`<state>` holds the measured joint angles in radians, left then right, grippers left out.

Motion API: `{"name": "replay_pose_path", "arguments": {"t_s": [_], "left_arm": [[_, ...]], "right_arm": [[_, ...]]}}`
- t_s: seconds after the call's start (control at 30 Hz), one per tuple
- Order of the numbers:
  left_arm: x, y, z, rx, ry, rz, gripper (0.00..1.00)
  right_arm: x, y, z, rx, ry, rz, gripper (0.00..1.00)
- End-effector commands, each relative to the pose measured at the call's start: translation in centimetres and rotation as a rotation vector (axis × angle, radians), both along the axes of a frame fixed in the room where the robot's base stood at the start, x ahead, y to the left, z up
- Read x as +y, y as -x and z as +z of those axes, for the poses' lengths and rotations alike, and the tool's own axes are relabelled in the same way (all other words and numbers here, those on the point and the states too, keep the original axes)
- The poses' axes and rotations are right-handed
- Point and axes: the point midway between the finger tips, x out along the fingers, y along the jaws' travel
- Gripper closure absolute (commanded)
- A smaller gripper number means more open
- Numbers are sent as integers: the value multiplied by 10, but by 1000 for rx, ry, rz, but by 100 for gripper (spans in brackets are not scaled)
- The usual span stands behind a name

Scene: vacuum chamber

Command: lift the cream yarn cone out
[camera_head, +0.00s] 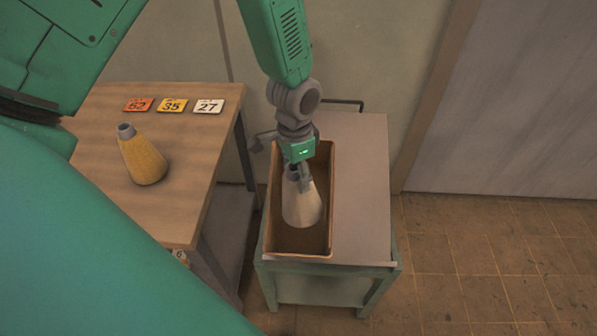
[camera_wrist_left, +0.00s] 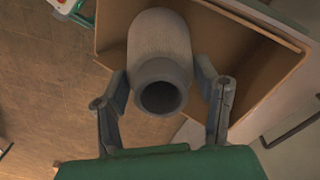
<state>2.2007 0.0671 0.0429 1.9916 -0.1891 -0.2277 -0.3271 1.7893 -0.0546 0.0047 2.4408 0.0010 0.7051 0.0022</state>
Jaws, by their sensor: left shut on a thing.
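The cream yarn cone (camera_head: 301,207) is at the open brown box (camera_head: 330,225) on the cart, narrow end up. My left gripper (camera_head: 299,178) is above it, shut on its grey narrow top. In the left wrist view the cone (camera_wrist_left: 160,45) points its dark hollow end at the camera, and the fingers of my left gripper (camera_wrist_left: 164,98) sit on both sides of it. The box (camera_wrist_left: 262,35) shows behind the cone there. I cannot tell how far the cone's base is from the box floor. My right gripper is not in view.
A yellow yarn cone (camera_head: 143,161) stands on the wooden table (camera_head: 185,190) at the left. Number cards 52 (camera_head: 138,105), 35 (camera_head: 172,105) and 27 (camera_head: 208,106) lie at its back. The cart top (camera_head: 362,190) right of the box is clear.

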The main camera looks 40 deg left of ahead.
Motion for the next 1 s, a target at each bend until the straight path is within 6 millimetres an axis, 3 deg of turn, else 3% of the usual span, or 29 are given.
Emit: {"name": "replay_pose_path", "arguments": {"t_s": [0.3, 0.7, 1.0], "left_arm": [[2, 1, 25, -1, 0, 0, 89], [5, 1, 47, -2, 0, 0, 89], [5, 2, 49, 0, 0, 0, 89]], "right_arm": [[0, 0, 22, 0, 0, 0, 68], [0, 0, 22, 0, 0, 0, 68], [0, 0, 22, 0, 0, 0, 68]]}}
